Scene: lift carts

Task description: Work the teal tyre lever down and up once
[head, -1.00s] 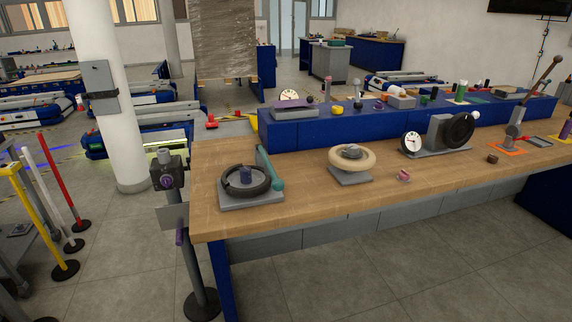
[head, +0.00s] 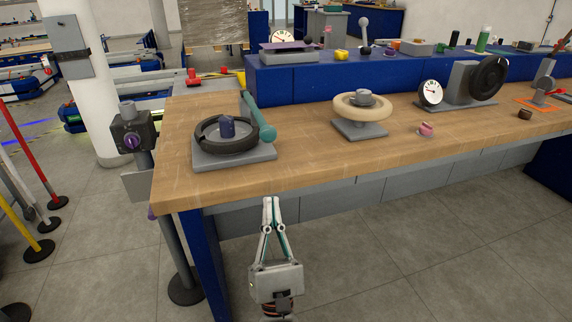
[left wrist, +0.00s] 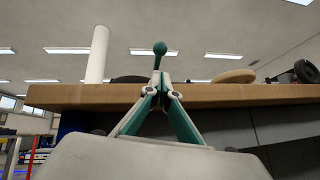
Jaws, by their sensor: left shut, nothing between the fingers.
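The teal tyre lever (head: 257,116) slants up beside a black tyre (head: 212,136) on a grey base plate (head: 236,160) at the left end of the bench. A dark post stands in the tyre's middle. The lever's teal knob also shows above the bench edge in the left wrist view (left wrist: 159,48). My left gripper (head: 271,200) is shut and empty. It points up in front of the bench, below the front edge of the top and apart from the lever. In the left wrist view its fingertips (left wrist: 159,76) overlap the bench edge. My right gripper is not in view.
The wooden bench top (head: 330,160) has its front edge above my left gripper. A cream ring on a stand (head: 361,107) and a pink item (head: 426,129) sit to the right. A grey post with a purple knob (head: 133,137) stands at the left end.

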